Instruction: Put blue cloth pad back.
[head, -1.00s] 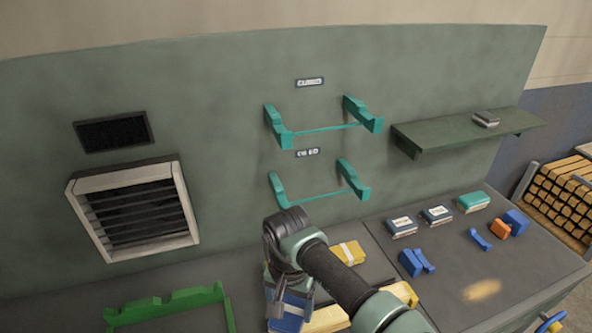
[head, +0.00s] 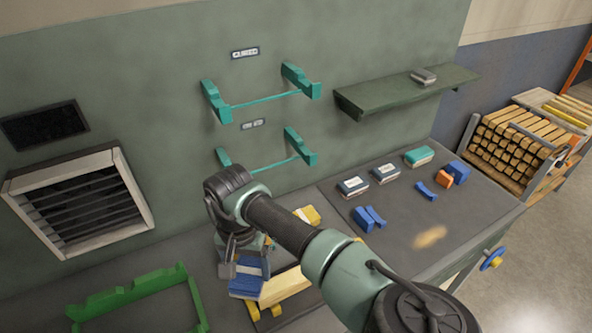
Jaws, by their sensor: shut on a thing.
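The blue cloth pad (head: 246,288), a folded block with a pale band, is in my gripper (head: 243,268) at lower centre in the head view. The gripper points down and its fingers are shut on the pad. The fingers and wrist hide the pad's upper part. The pad is beside a pale wooden piece with yellow parts (head: 284,288); I cannot tell if it touches that piece or the bench. Two teal wall brackets, an upper one (head: 268,102) and a lower one (head: 270,167), are empty, each under a small label too blurred to read.
A yellow pad (head: 311,213) lies behind my arm. A green frame (head: 130,290) stands at left, near a louvred vent (head: 80,205). Labelled boxes (head: 353,187), a teal block (head: 418,156) and blue pieces (head: 363,218) are on the right bench. A shelf (head: 385,95) juts from the wall.

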